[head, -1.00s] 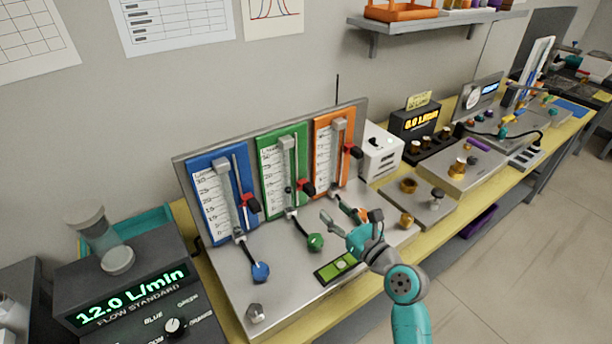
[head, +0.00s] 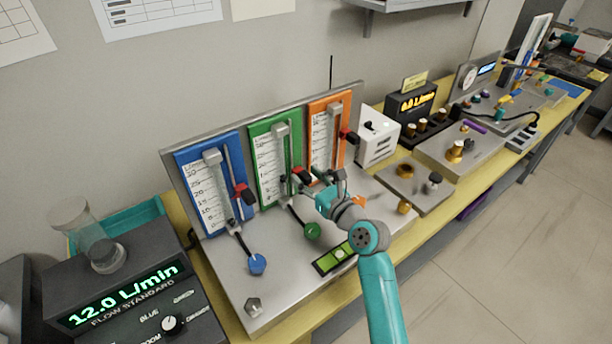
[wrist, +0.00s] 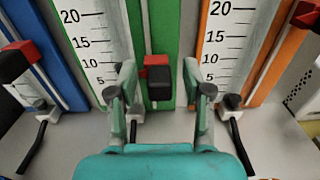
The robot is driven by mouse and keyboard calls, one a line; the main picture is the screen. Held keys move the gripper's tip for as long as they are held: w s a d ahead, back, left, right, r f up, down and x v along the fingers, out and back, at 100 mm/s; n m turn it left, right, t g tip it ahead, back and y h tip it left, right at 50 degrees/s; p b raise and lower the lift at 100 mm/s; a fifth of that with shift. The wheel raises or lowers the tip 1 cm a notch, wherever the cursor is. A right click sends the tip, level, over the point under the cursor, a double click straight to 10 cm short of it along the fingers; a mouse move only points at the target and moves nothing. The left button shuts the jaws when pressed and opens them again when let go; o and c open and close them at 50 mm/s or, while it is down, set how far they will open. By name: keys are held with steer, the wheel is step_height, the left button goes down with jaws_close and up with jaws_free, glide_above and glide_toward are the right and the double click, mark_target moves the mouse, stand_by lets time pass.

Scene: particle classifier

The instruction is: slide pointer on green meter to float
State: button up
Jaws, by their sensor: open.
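The green meter (head: 262,135) stands upright on the sloped panel between the blue and orange ones. Its pointer, a red and black slider (head: 302,175), sits low on the rail at the right of the scale; it also shows in the wrist view (wrist: 158,78). My gripper (head: 308,184) is open in front of the green meter's lower part. In the wrist view, its two fingers (wrist: 160,90) stand on either side of the pointer with gaps; I cannot tell whether the pointer lies between the tips or beyond them. The float is not clearly visible; my left finger covers part of the tube.
The blue meter (head: 196,165) is to the left and the orange meter (head: 318,110) close to the right, each with its own red and black slider. A green knob (head: 312,231) and blue knob (head: 257,264) lie below. A flow display (head: 125,290) reads 12.0 L/min.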

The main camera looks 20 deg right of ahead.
steer(key=shift+w+a, duration=0.15)
steer(key=shift+w, duration=0.25)
steer(key=shift+c, duration=0.3)
jaws_close()
steer(key=shift+r, duration=0.1)
steer(key=shift+o, duration=0.3)
jaws_free()
